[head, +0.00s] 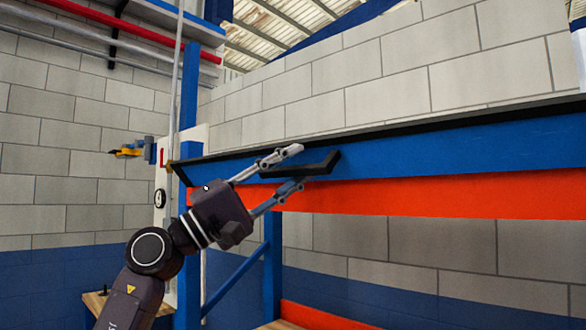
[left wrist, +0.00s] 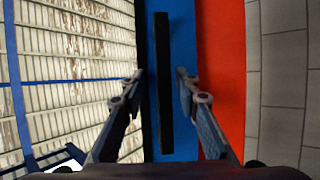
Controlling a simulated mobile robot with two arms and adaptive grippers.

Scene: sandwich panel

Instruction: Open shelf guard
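The shelf guard is a long blue panel (head: 450,155) running across the right of the head view, with a black top edge. A black bar handle (head: 325,165) is fixed on its front near the left end. My left gripper (head: 299,166) is open at the handle, one finger above it and one below. In the left wrist view, the handle (left wrist: 164,85) runs lengthwise between the two spread fingers (left wrist: 160,73), with gaps on both sides. Whether a finger touches the panel is not clear. My right gripper is not in view.
An orange-red beam (head: 420,198) runs directly below the blue panel. A blue upright post (head: 189,100) stands left of the panel, by a white board (head: 190,145) with a gauge (head: 160,198). A grey block wall (head: 380,90) is behind.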

